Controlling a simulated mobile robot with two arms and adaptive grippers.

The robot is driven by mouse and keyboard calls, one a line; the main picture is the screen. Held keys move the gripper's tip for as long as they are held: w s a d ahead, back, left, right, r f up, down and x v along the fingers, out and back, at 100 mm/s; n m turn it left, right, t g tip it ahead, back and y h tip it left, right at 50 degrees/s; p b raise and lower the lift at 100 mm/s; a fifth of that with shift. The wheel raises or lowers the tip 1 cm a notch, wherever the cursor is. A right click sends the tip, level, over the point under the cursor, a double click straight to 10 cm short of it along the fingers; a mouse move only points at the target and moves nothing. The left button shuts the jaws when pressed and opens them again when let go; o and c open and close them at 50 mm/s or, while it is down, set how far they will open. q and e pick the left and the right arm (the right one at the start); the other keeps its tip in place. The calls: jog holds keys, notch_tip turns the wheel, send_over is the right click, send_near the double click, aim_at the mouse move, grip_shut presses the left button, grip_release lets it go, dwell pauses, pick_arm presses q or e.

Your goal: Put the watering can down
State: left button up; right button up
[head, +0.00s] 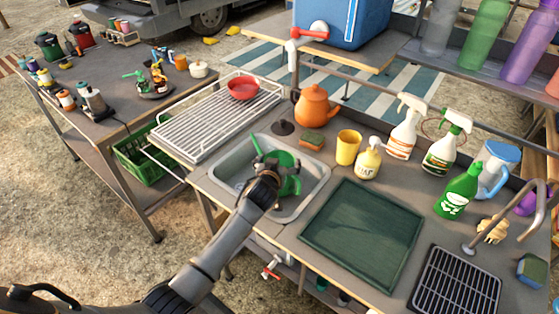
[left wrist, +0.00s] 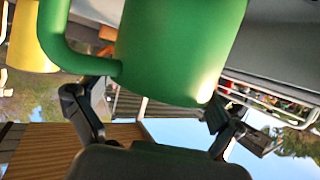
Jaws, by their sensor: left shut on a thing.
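The green watering can (head: 287,162) is at the sink basin (head: 315,186) in the head view, partly hidden by my gripper. I cannot tell whether it touches the sink bottom or hangs above it. My left gripper (head: 268,165) is shut on the watering can. In the left wrist view the can's green body (left wrist: 180,50) and its curved handle or spout fill the top, with the two fingers of my left gripper (left wrist: 150,100) on either side below. My right gripper is not in view.
A dish rack (head: 205,120) with a red bowl (head: 243,88) is left of the sink. A dark green tray (head: 362,232) lies to the right.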

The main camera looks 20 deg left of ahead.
pick_arm(q)
jog(key=shift+f, duration=0.3)
jog(key=o, duration=1.3)
jog(key=shift+r+p, duration=0.45)
jog(key=shift+r, duration=0.3)
jog(key=shift+s, duration=0.35)
jog(key=v, duration=1.1)
jog(key=shift+s+r+b, duration=0.1)
jog(key=shift+b, duration=0.3)
